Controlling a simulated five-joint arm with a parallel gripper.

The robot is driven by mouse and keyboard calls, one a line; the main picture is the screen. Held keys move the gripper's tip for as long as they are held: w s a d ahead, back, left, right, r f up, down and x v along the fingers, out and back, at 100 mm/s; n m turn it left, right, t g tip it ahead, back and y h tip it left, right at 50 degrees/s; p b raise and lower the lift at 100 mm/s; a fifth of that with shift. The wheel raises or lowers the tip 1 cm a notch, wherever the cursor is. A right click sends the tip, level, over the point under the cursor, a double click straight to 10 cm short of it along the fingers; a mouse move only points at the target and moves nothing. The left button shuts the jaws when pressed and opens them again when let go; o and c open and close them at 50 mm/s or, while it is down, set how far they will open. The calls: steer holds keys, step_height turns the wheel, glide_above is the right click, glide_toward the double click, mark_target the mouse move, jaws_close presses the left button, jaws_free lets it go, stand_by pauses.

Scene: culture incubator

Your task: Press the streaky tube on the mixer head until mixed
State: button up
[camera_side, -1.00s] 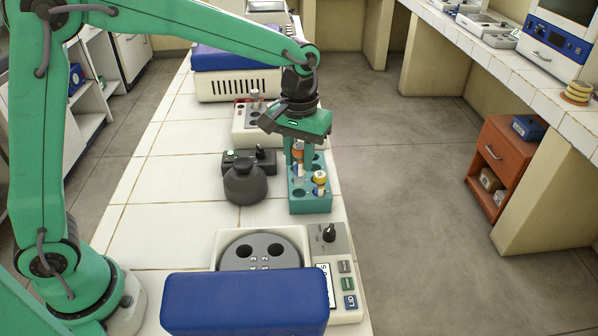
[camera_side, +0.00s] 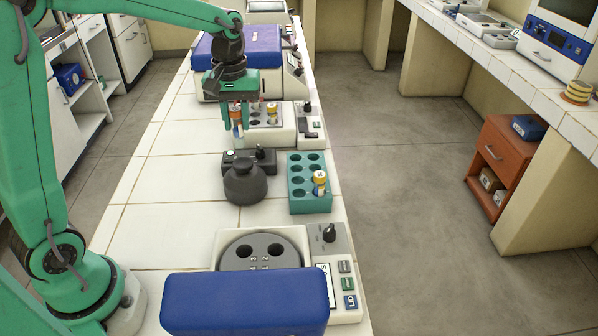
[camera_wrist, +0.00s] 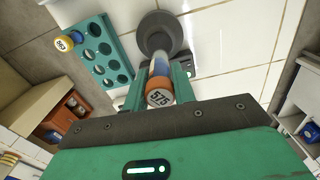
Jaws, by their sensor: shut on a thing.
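My gripper (camera_side: 237,128) is shut on an orange-capped tube (camera_side: 236,114), held upright in the air behind the mixer. The wrist view shows the tube (camera_wrist: 160,97) between my fingers (camera_wrist: 160,84), with its cap reading 575 and a blue and pale body beyond it. Whether its contents are streaked is too small to tell. The mixer (camera_side: 244,184) is dark, with a rounded body and a control box behind it showing a green light. Its round head (camera_wrist: 157,32) shows in the wrist view, apart from the tube.
A teal rack (camera_side: 296,204) right of the mixer holds a yellow-capped tube (camera_side: 320,178). A centrifuge with a blue lid (camera_side: 245,303) is in front. Bench left of the mixer is clear.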

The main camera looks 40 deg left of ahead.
mark_target(240, 147)
steer(key=shift+f, duration=0.15)
steer(key=shift+f, duration=1.95)
steer(key=shift+f, duration=0.6)
stand_by(2.0)
steer(key=shift+r, duration=3.05)
steer(key=shift+d, duration=0.1)
